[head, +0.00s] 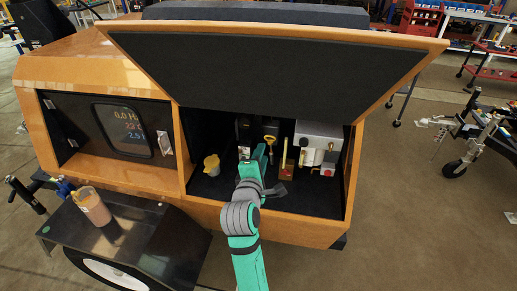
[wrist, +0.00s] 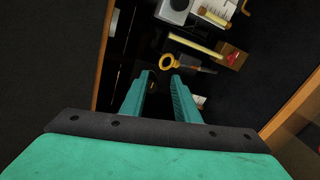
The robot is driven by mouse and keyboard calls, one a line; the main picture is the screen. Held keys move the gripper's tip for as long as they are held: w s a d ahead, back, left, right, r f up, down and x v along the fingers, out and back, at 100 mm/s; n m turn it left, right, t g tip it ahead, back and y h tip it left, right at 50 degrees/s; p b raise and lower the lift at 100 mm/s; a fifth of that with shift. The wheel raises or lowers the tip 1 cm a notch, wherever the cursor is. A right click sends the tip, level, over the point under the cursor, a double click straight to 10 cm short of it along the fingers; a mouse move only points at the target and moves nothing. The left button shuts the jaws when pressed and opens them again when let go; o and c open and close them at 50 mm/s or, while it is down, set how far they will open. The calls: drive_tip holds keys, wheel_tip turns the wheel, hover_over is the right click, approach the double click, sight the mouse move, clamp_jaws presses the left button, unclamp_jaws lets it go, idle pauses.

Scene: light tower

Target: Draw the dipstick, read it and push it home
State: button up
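The dipstick has a yellow ring handle (wrist: 167,62) with a dark shaft or tube running to the right of it in the wrist view. In the head view the yellow ring (head: 269,140) stands inside the open engine bay, just beyond my gripper. My gripper (wrist: 162,80) is open, with its two teal fingers apart and nothing seen between them. The ring lies just ahead of the fingertips and looks apart from them. My arm hides part of the bay floor in the head view.
A yellow upright rod (head: 284,152) on a brown block stands close right of the ring. A grey box (head: 318,140) is further right. A yellow-capped filler (head: 211,165) stands left. The raised lid (head: 270,65) overhangs the bay. A jug (head: 92,206) sits on the fender outside.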

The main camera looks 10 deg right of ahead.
drive_tip(key=shift+f, duration=0.1)
drive_tip(key=s+a+f+m+y, duration=0.2)
drive_tip(key=s+a+f+m, duration=0.1)
drive_tip(key=s+a+f, duration=0.55)
drive_tip(key=s+a+f+m+y, duration=0.3)
drive_tip(key=s+a+f+m, duration=0.15)
drive_tip(key=s+f, duration=0.65)
drive_tip(key=s+a+m+y, duration=0.1)
drive_tip(key=s+m, duration=0.7)
drive_tip(key=s, duration=1.9)
drive_tip(key=shift+s+a+t+y, duration=0.35)
drive_tip(key=shift+a+t+y, duration=0.05)
drive_tip(key=shift+a, duration=0.25)
